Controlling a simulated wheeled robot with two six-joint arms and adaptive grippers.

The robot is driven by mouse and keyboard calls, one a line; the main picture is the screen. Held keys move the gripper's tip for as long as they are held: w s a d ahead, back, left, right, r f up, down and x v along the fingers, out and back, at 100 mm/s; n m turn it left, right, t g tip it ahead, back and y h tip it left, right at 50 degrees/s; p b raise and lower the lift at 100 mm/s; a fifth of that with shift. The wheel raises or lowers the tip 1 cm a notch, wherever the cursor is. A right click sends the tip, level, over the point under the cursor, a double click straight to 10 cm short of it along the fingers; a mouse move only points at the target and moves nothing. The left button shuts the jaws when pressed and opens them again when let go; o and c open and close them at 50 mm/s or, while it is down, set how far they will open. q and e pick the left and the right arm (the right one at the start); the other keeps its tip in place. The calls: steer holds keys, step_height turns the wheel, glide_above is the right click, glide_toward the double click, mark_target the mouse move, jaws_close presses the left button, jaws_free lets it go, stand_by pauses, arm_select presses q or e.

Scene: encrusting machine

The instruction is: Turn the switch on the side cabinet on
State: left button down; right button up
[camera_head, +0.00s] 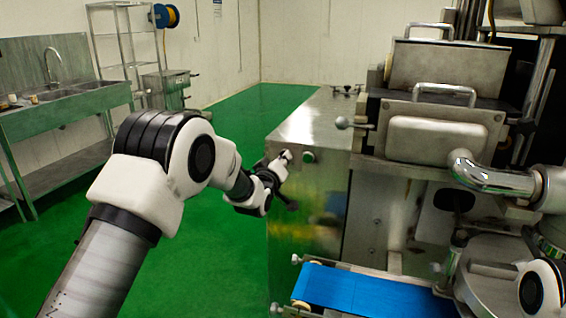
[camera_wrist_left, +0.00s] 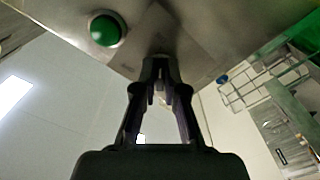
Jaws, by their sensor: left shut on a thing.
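The side cabinet (camera_head: 308,205) is a shiny metal box in the middle of the head view. A round green button (camera_head: 308,156) sits on its upper front face; it also shows in the left wrist view (camera_wrist_left: 104,30). My left gripper (camera_head: 284,160) is at the cabinet's upper edge, left of the button. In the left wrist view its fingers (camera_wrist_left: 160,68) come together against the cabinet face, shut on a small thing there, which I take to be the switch. The fingers mostly hide it, so its turned position cannot be told. My right gripper is not in view.
The encrusting machine (camera_head: 435,140) stands right of the cabinet, with a blue conveyor belt (camera_head: 370,292) below. A sink bench (camera_head: 70,105) and a wire shelf (camera_head: 125,45) stand at the back left. The green floor (camera_head: 235,125) left of the cabinet is clear.

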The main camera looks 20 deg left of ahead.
arm_select(q)
steer(key=shift+f, duration=0.2)
steer(key=c, duration=1.2)
jaws_free()
steer(key=shift+d, duration=0.1)
steer(key=shift+c, duration=0.2)
steer(key=shift+s+r, duration=0.1)
steer(key=s, duration=1.1)
steer(key=shift+s+a, duration=0.25)
steer(key=shift+s, duration=0.15)
